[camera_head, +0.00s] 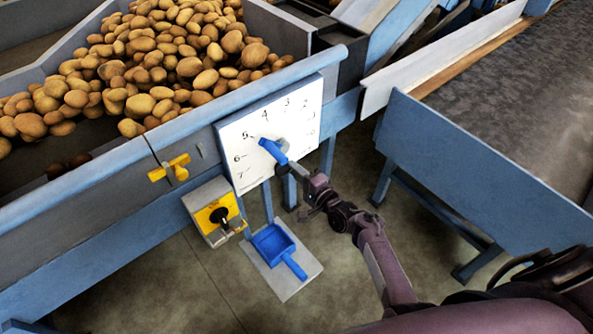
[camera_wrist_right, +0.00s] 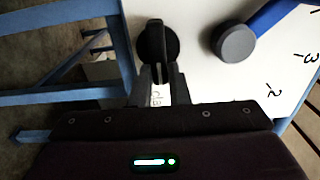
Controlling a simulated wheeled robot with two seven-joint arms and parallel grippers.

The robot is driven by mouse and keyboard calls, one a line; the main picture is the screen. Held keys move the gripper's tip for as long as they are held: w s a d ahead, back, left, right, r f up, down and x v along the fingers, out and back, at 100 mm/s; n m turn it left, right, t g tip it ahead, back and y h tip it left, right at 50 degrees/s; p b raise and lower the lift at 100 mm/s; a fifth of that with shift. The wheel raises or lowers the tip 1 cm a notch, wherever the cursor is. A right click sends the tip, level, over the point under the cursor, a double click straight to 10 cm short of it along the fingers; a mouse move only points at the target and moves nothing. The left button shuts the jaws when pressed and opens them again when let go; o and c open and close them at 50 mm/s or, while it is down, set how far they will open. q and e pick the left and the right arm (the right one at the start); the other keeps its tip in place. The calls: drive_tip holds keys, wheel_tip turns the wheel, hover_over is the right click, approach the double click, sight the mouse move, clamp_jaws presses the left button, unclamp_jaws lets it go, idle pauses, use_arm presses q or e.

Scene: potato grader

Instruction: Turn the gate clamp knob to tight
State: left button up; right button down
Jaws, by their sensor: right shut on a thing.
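The white dial plate (camera_head: 240,134) is numbered along an arc and fixed to the blue machine side. Its blue pointer (camera_head: 270,148) points near the 5, and its round grey hub (camera_wrist_right: 234,43) shows in the right wrist view. The black clamp knob (camera_wrist_right: 157,40) sits on the plate beside the hub, with part of a printed label below it. My right gripper (camera_wrist_right: 160,74) is shut on the knob's bar. In the head view my right gripper (camera_head: 292,167) covers the knob at the plate's lower right. My left gripper is not in view.
A yellow handle (camera_head: 169,168) and a yellow switch box (camera_head: 217,212) with a black knob are left of the plate. Potatoes (camera_head: 165,55) fill the hopper. A conveyor (camera_head: 510,85) stands right.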

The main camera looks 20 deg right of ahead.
drive_tip(key=c, duration=1.4)
unclamp_jaws()
drive_tip(key=v, duration=0.7)
drive_tip(key=shift+s+d, duration=0.15)
drive_tip(key=shift+s, duration=0.2)
